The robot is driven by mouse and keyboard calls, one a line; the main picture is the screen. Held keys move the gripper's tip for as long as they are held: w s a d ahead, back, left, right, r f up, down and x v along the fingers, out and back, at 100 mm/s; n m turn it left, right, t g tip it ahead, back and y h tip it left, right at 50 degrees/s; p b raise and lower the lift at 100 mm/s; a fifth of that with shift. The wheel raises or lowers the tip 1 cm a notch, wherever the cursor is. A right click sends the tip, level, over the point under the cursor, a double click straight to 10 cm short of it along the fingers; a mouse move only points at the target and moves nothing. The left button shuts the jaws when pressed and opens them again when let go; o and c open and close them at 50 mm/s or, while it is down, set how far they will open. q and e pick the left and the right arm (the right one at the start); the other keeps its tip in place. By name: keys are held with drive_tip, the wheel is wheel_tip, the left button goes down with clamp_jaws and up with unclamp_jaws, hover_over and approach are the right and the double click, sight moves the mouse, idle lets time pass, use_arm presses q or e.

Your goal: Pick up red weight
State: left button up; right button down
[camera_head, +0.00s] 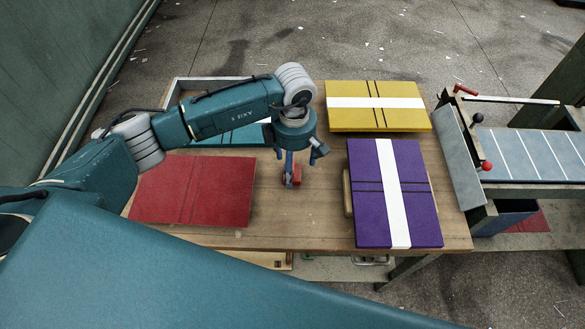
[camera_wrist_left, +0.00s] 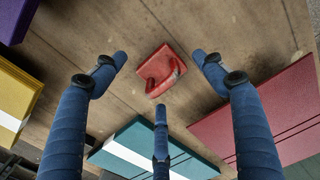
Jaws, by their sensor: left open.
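The red weight (camera_wrist_left: 161,70) is a small red block with a handle, lying on the wooden table. It shows in the left wrist view between the spread blue fingers of my left gripper (camera_wrist_left: 160,82). The fingers are open and do not visibly touch it. In the head view the weight (camera_head: 296,174) is partly hidden by my left gripper (camera_head: 289,170), which points down over it near the middle of the table. My right gripper is not in view.
A red board (camera_head: 190,190) lies left of the weight and a purple board (camera_head: 420,200) lies right. A yellow board (camera_head: 350,118) and a teal board (camera_wrist_left: 135,135) lie around it too. A feeder with a striped belt (camera_head: 530,152) stands at the table's right end. Bare table (camera_head: 325,215) surrounds the weight.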

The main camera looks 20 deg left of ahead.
sight(296, 174)
use_arm(q)
drive_tip(key=shift+f, duration=1.4)
drive_tip(key=c, duration=1.5)
drive_tip(key=shift+r, duration=0.1)
clamp_jaws()
